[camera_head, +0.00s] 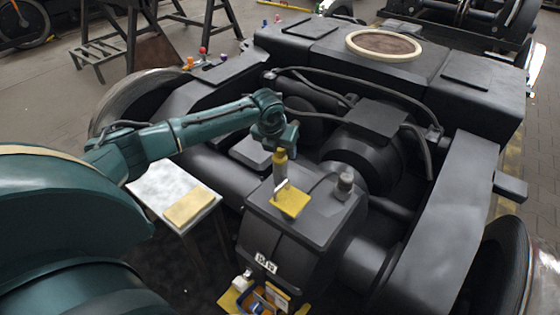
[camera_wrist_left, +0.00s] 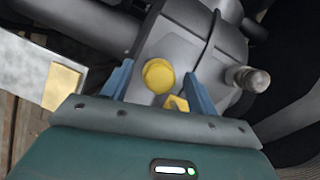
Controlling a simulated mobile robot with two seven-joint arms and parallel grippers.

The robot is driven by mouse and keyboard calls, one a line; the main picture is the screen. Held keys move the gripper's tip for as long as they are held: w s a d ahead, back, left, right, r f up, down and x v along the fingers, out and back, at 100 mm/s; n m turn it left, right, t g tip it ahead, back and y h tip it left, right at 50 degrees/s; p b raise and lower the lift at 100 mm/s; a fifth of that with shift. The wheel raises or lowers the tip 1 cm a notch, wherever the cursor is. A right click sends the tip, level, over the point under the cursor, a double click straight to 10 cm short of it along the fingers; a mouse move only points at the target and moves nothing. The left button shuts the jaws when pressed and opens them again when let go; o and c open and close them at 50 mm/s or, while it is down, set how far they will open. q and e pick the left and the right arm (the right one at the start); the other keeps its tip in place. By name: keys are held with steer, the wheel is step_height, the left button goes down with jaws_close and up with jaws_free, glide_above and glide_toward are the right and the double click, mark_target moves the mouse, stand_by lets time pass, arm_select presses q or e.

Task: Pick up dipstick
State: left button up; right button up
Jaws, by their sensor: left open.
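The dipstick (camera_head: 280,168) stands upright on top of the dark gearbox housing, with a yellow cap at its upper end. Its round yellow cap (camera_wrist_left: 158,76) shows in the left wrist view between my two blue fingers. My left gripper (camera_head: 282,146) is open directly above the dipstick, with one finger on each side of the cap in the wrist view. I cannot tell whether the fingers touch it. My right gripper is not in view.
A grey metal plug (camera_head: 345,183) rises from the housing right of the dipstick. Hoses and a motor (camera_head: 363,155) lie behind it. A small table (camera_head: 158,184) with a yellow pad (camera_head: 189,207) stands left. A box of coloured items (camera_head: 262,299) is in front.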

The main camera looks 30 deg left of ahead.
arm_select(q)
steer(key=shift+w+f, duration=0.2)
steer(key=shift+f, duration=0.25)
